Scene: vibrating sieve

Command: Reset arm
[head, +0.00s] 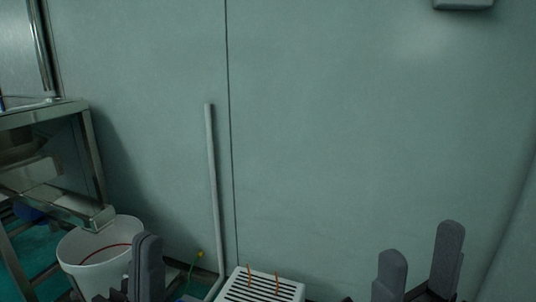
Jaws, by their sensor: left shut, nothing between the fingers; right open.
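My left gripper (149,264) is at the lower left of the head view, in front of the white bucket. Its grey fingers are together with nothing between them. My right gripper (418,262) is at the lower right, with its two grey fingers apart and nothing between them. Both grippers point upward in the picture, and the bottom edge cuts off their arms.
A white bucket (84,247) stands at the lower left beside a metal frame table (98,160). A white slotted box (286,287) sits at the bottom middle.

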